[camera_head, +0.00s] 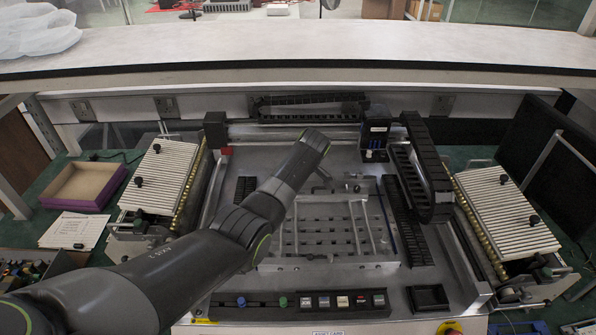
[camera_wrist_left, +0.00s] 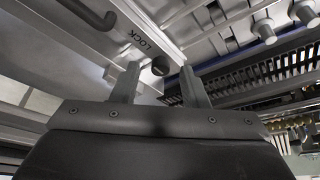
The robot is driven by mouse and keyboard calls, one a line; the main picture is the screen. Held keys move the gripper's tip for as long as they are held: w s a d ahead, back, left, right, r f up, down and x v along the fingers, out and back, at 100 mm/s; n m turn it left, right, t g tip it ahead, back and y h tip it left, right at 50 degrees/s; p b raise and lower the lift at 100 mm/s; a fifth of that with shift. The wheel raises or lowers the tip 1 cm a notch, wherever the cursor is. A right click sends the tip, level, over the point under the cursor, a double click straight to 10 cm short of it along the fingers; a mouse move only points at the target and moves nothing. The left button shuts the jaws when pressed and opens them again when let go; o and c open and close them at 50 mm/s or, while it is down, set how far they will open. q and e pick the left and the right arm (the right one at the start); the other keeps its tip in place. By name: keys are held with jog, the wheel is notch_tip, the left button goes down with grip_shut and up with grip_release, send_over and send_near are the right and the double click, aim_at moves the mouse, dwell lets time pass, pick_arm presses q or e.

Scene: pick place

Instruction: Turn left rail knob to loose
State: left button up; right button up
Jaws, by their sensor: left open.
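In the left wrist view a small round black knob (camera_wrist_left: 160,66) sits on a pale metal rail (camera_wrist_left: 148,32), beside the printed word LOCK. My left gripper (camera_wrist_left: 160,79) is open, with one finger on each side of the knob in that view. I cannot tell whether either finger touches it. My right gripper is not in view.
Slatted feeder panels stand at the left (camera_head: 157,175) and right (camera_head: 505,213) of the machine. A black cable chain (camera_head: 428,170) runs on the right. A front bar carries several push buttons (camera_head: 342,301). A pale shelf (camera_head: 300,47) crosses above the back.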

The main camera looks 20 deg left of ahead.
pick_arm(q)
jog(key=v, duration=1.7)
